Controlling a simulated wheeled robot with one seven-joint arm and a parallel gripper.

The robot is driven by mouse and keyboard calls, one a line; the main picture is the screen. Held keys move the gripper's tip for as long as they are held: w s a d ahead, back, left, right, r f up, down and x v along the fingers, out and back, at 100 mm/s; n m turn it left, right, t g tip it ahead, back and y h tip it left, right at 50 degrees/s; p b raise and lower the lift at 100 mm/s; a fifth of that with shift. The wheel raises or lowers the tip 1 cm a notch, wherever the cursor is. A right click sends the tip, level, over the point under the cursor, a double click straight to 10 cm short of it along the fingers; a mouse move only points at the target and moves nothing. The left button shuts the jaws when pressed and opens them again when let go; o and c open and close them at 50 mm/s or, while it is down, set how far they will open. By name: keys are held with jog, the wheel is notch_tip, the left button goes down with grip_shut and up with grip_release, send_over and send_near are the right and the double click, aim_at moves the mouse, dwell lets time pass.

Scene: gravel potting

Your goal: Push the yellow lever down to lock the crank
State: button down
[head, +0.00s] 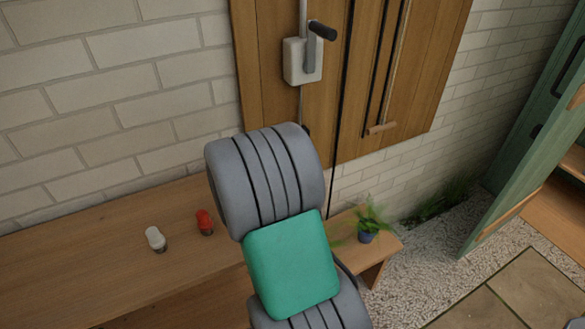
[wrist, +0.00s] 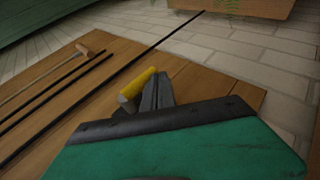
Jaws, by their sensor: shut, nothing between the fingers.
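The crank, with its grey arm and black handle (head: 322,31), sits on a pale box (head: 302,62) on the wooden wall panel in the head view. The yellow lever (wrist: 138,84) shows in the wrist view as a short yellow cylinder with a pale end. My gripper (wrist: 160,82) is shut and empty, its dark grey fingers right beside the lever. I cannot tell whether they touch it. In the head view my arm hides the lever and the gripper. The green pad with a dark edge filling the lower wrist view is part of my own arm.
A wooden bench (head: 110,232) runs along the brick wall, bearing a white shaker (head: 156,239), a red shaker (head: 205,223) and a small potted plant (head: 367,226). A rod with a wooden handle (head: 381,128) hangs right of the crank.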

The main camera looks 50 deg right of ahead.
jog(key=a+r, duration=0.1)
jog(key=a, duration=1.2)
jog(key=shift+w+a+r, duration=0.25)
jog(key=shift+w+a, duration=0.1)
jog(key=shift+a, duration=0.05)
